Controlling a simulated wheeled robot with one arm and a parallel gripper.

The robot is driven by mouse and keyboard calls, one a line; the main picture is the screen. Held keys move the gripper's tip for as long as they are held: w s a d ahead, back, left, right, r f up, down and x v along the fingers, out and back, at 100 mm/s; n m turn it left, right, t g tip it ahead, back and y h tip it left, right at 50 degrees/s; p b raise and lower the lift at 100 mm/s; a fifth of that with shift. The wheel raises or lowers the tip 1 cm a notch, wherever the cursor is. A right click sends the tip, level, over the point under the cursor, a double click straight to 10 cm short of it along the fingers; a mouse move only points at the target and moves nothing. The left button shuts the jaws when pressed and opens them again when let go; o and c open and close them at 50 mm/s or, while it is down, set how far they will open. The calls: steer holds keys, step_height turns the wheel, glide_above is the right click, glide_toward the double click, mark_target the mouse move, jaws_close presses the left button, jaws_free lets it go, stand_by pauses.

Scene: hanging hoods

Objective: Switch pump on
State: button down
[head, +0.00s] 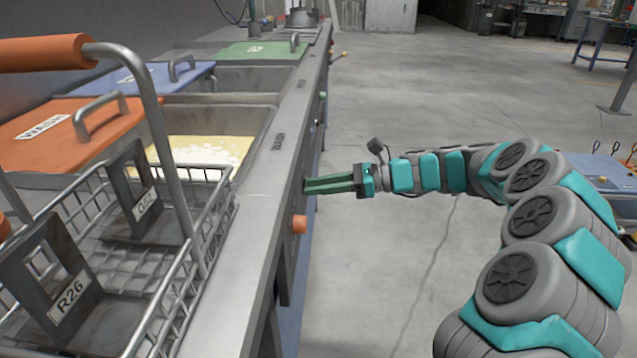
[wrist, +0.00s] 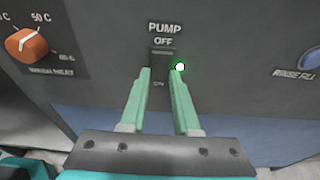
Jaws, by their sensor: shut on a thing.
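The pump switch (wrist: 163,63) is a small dark rocker on the grey front panel in the wrist view. "PUMP" and "OFF" are printed above it, and a small blurred marking shows below it. My gripper (wrist: 161,70) has its two green fingers at the left and right sides of the switch, shut on it. In the head view my gripper (head: 306,185) reaches left to the side panel of the tank bench, and the switch is hidden there. A small white light with a green ring (wrist: 180,67) shows at the right fingertip.
In the wrist view an orange wash heat knob (wrist: 26,44) is at the left and a blue rinse fill button (wrist: 313,57) at the right. In the head view a wire basket (head: 190,215) with an orange handle stands on the bench. Floor to the right is open.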

steer(key=shift+f+y, duration=0.1)
steer(key=shift+y, duration=0.4)
steer(key=c, duration=0.6)
jaws_free()
steer(key=shift+c, duration=0.2)
steer(key=shift+d, duration=0.15)
steer(key=d+r, duration=0.1)
steer(key=d, duration=0.6)
steer(key=shift+s+d, duration=0.15)
steer(key=shift+d, duration=0.05)
